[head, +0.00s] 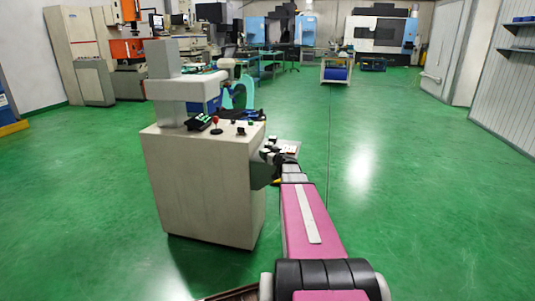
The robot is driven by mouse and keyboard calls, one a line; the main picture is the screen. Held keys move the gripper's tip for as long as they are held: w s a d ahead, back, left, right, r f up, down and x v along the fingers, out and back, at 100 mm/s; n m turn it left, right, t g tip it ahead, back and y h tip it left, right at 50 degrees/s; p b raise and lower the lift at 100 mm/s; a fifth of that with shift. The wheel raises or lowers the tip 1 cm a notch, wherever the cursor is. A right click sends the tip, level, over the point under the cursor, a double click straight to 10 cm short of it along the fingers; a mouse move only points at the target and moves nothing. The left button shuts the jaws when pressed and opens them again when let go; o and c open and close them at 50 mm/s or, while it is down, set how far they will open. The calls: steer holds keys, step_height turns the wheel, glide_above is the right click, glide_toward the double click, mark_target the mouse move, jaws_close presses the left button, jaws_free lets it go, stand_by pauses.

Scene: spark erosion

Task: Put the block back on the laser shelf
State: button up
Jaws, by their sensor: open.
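A pale machine cabinet (205,190) stands left of my pink arm. My gripper (272,157) is at the far end of the arm, beside the cabinet's right side. It is small and dark in this view, and its jaws are open. I cannot make out a block between them. A small light ledge (292,146) with small items on it shows just beyond my gripper, partly hidden by it. I cannot tell whether this is the laser shelf, or which small item is the block.
A red-knobbed control (215,121), a green-and-black item (199,122) and a small dark item (241,131) are on the cabinet top, below its overhanging head (188,88). Green floor (400,180) is clear to the right. Machines stand along the back.

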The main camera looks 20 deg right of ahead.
steer(key=f+v, duration=0.1)
steer(key=v, duration=0.9)
steer(key=s+a+f+g+y, duration=0.1)
steer(key=s+a+f+g, duration=0.2)
steer(key=a, duration=0.4)
steer(key=s+a+f+n+g+y, duration=0.1)
steer(key=s+a+f+g, duration=0.3)
steer(key=a, duration=0.4)
steer(key=s+a+f+g+y, duration=0.2)
steer(key=s+a+f+g, duration=0.1)
steer(key=a, duration=0.4)
steer(key=s+a+f+m+g+h, duration=0.1)
steer(key=s+a+f+g+h, duration=0.1)
steer(key=s, duration=0.4)
steer(key=s+a+f+m+g+h, duration=0.2)
steer(key=s+f+g+h, duration=0.2)
steer(key=s, duration=0.3)
steer(key=shift+s+g+h, duration=0.2)
steer(key=shift+g+h, duration=0.3)
steer(key=shift+h, duration=0.2)
